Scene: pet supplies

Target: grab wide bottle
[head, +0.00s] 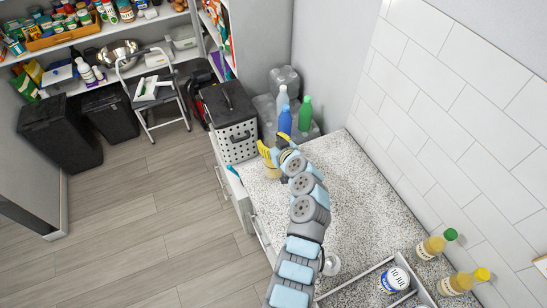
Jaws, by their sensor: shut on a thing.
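My gripper (277,151) is at the far end of the counter, beyond my outstretched arm. It is shut on a yellowish thing (268,160), mostly hidden by the gripper; it may be the wide bottle, but its shape is not clear. Just behind it stand a blue bottle (285,122), a green bottle (305,114) and a white bottle (282,98). Two pale yellow bottles stand at the near right, one with a green cap (435,244) and one with a yellow cap (463,282).
A perforated white box with a dark lid (236,138) stands left of the gripper. Clear containers (285,78) stand against the back wall. A tray with a jar (393,280) is at the near edge. The speckled counter (365,195) is clear in its middle.

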